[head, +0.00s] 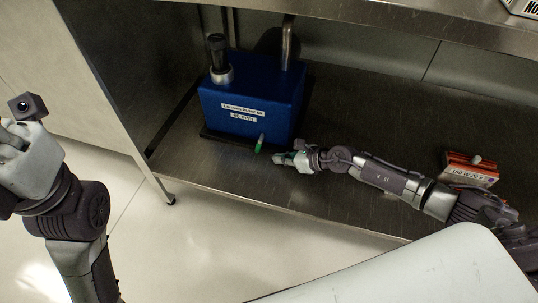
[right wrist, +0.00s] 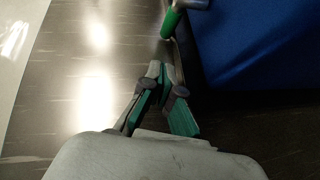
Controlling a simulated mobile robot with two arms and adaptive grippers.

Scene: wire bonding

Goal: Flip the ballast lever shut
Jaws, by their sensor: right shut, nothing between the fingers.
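The blue pump unit (head: 250,95) stands on the lower metal shelf, with a label reading about 50 m³/h on its front. A small green-handled lever (head: 260,144) sticks out low on its front and hangs down at a slight tilt. The lever's green handle (right wrist: 172,22) also shows at the top of the right wrist view. My right gripper (head: 279,157) is shut and empty, just right of and below the lever. Its fingertips (right wrist: 160,70) point at the handle; I cannot tell whether they touch. My left gripper (head: 14,135) is at the far left, away from the pump; its fingers are unclear.
An orange and white box (head: 468,170) stands on the lower shelf to the right. The upper shelf (head: 400,20) overhangs the pump. A metal pipe (head: 288,42) and a black-capped port (head: 219,58) rise from the pump's top. Bare shelf lies around my right gripper.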

